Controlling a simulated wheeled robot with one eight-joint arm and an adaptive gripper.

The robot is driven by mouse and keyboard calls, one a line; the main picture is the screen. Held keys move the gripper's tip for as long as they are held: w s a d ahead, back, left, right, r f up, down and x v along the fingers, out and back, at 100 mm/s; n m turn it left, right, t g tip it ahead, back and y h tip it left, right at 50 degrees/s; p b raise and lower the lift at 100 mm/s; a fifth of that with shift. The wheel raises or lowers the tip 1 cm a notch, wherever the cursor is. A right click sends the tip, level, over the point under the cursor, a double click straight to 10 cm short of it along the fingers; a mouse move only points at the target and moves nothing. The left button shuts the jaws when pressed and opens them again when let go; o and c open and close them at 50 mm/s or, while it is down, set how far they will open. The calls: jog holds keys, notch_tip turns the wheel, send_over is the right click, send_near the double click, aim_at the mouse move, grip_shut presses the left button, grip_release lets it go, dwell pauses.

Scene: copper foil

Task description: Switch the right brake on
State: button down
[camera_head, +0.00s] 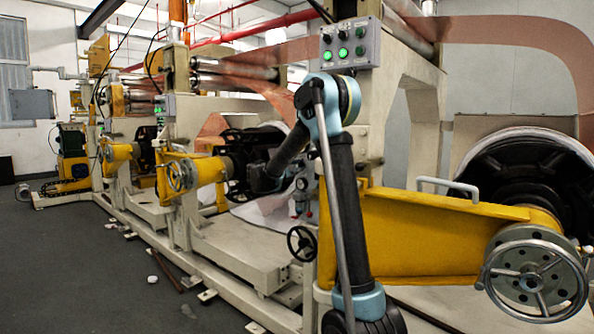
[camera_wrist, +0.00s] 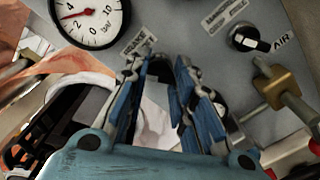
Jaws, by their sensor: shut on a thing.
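A grey panel (camera_wrist: 205,50) fills the top of the wrist view. A dark brake knob (camera_wrist: 160,69) sits on it, mostly covered by my fingers, beside a small label (camera_wrist: 135,42) too blurred to read fully. My gripper (camera_wrist: 164,66) is shut on this knob, with one blue-padded finger on each side of it. The knob's turn position is hidden by the fingertips. In the head view my arm reaches to the machine's middle, and the panel and knob cannot be made out there.
A pressure gauge (camera_wrist: 90,15) is at the upper left of the panel. A black knob marked AIR (camera_wrist: 250,40) and a brass valve fitting (camera_wrist: 272,88) are to the right. In the head view a yellow swing arm (camera_head: 420,235) and handwheel (camera_head: 532,280) stand beside my arm; dark floor (camera_head: 80,270) is at left.

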jog(key=c, duration=1.3)
grip_release()
jog(key=shift+w, duration=0.1)
jog(key=shift+a, duration=0.1)
jog(key=v, duration=1.2)
